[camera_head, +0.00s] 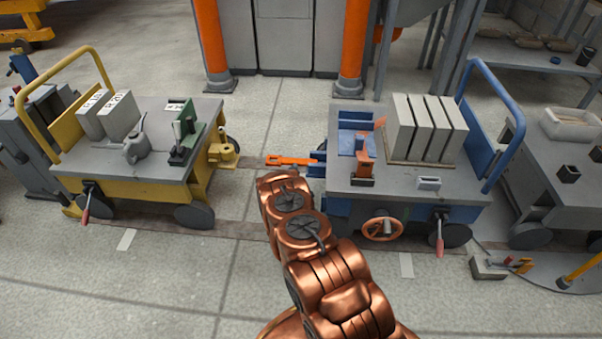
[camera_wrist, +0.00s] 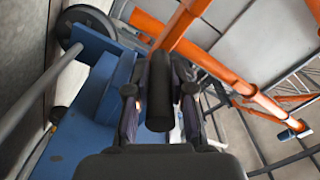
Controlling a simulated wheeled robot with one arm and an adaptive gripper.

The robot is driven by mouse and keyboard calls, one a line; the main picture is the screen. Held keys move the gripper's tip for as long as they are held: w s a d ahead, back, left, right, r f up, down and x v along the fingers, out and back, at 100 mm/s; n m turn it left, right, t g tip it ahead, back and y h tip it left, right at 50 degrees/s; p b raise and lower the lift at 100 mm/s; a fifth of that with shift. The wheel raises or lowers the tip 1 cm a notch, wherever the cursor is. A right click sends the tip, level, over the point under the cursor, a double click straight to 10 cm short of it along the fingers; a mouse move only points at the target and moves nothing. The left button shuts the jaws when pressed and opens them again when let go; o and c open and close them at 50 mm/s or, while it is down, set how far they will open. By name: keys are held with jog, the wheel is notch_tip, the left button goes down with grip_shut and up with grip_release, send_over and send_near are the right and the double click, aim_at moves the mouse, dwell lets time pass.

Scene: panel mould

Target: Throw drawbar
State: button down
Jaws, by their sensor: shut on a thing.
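The orange drawbar (camera_head: 290,160) lies roughly level at the left end of the blue cart (camera_head: 405,190), across the gap towards the yellow cart (camera_head: 130,170). The yellow cart has a yellow coupling piece (camera_head: 223,153) on its facing end; the bar's free end is apart from it. In the head view my arm hides my gripper. In the wrist view my gripper (camera_wrist: 158,105) is shut around a dark cylindrical grip (camera_wrist: 158,88), with an orange bar (camera_wrist: 182,22) running up from it. The grip appears to belong to the drawbar. Its lower end is hidden.
Orange posts (camera_head: 354,45) stand behind the gap. The blue cart carries grey slabs (camera_head: 425,128) and has an orange handwheel (camera_head: 382,229) in front. A grey cart (camera_head: 560,165) stands at the right. The floor in front of the carts is mostly clear.

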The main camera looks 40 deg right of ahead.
jog(key=shift+d+r, duration=0.1)
jog(key=shift+d, duration=0.15)
jog(key=c, duration=1.3)
grip_release()
jog(key=shift+s, duration=0.1)
jog(key=shift+c, duration=0.2)
jog(key=o, duration=0.3)
jog(key=shift+a, duration=0.1)
jog(key=shift+a, duration=0.1)
jog(key=shift+s+a, duration=0.3)
jog(key=v, duration=1.1)
jog(key=shift+w, duration=0.1)
